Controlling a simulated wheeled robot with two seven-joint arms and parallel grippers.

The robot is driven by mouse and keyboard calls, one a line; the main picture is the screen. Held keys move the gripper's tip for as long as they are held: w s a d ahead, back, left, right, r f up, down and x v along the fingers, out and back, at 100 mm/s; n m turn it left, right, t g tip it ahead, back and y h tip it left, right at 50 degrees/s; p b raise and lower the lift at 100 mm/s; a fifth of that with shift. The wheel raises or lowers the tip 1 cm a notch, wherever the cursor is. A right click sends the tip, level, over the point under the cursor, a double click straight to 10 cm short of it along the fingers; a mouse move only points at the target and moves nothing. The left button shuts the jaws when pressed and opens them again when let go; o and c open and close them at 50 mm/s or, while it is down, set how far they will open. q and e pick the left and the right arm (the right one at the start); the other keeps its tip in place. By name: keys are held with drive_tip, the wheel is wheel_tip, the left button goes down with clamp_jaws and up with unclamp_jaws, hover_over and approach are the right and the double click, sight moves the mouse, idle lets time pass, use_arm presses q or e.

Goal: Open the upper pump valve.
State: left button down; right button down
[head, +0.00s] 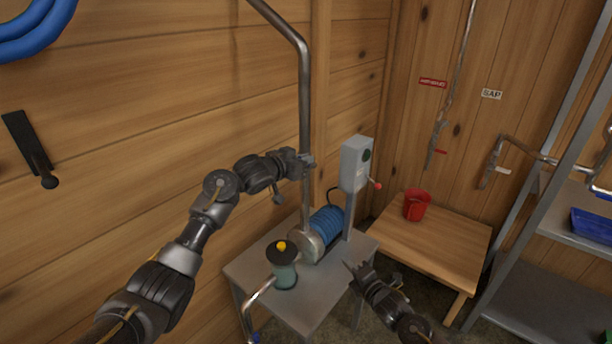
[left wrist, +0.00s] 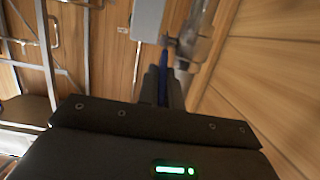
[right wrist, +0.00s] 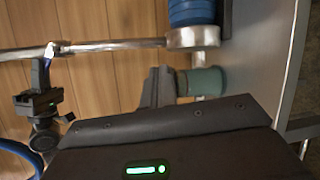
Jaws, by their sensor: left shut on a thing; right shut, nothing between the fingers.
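The upper pump valve (left wrist: 183,46) sits on the grey vertical pipe (head: 305,105) by the wall. Its blue lever (left wrist: 164,82) shows between my left fingers in the left wrist view. My left gripper (head: 306,162) is shut on this lever at the pipe. In the right wrist view the lever (right wrist: 46,72) stands out across the pipe (right wrist: 110,45), with my left gripper (right wrist: 38,100) at its end. The head view hides the lever behind the gripper. My right gripper (head: 352,268) is shut and empty, low beside the pump table (head: 310,300).
The blue pump motor (head: 326,222) and a green canister with a yellow knob (head: 284,268) stand on the pump table. A grey switch box (head: 355,164) is just right of the pipe. A wooden table (head: 445,245) with a red cup (head: 417,206) and metal shelving (head: 545,295) are at right.

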drive_tip(key=a+r+n+y, duration=0.35)
drive_tip(key=r+n, duration=0.25)
drive_tip(key=r, duration=0.4)
drive_tip(key=a+r+n+y, duration=0.3)
drive_tip(key=a+r+n, duration=0.15)
drive_tip(key=r, duration=0.55)
drive_tip(key=w+a+r, duration=0.5)
drive_tip(key=w, duration=0.4)
drive_tip(key=shift+w+a+r+n, duration=0.15)
drive_tip(key=shift+w+n, duration=0.2)
